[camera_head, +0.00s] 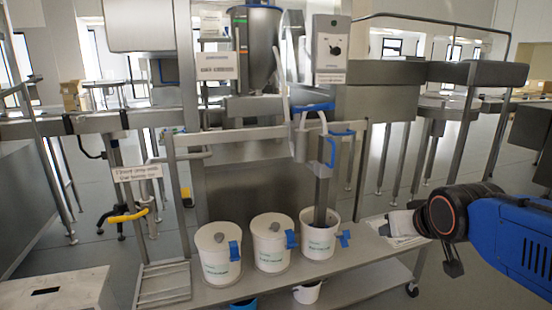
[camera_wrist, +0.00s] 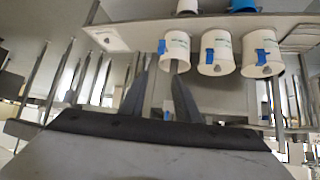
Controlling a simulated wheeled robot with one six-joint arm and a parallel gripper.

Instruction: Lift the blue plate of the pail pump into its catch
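The pail pump is a steel column (camera_head: 322,195) standing in the open right-hand white pail (camera_head: 319,240). Near its top are a blue flat part (camera_head: 315,107) and a blue bracket (camera_head: 332,150); I cannot tell for sure which is the blue plate, and no catch can be made out. The pump's pail also shows upside down in the wrist view (camera_wrist: 175,46). My gripper (camera_wrist: 160,72) is open and empty, its two dark fingers apart. In the head view my arm is at the right, clear of the pump; the fingertips are not clear there.
Two lidded white pails (camera_head: 218,254) (camera_head: 271,243) stand left of the pump's pail on a steel trolley (camera_head: 345,270). A white item (camera_head: 402,224) lies on the trolley's right end. A steel rail frame (camera_head: 240,134) and a hopper machine (camera_head: 254,50) stand behind.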

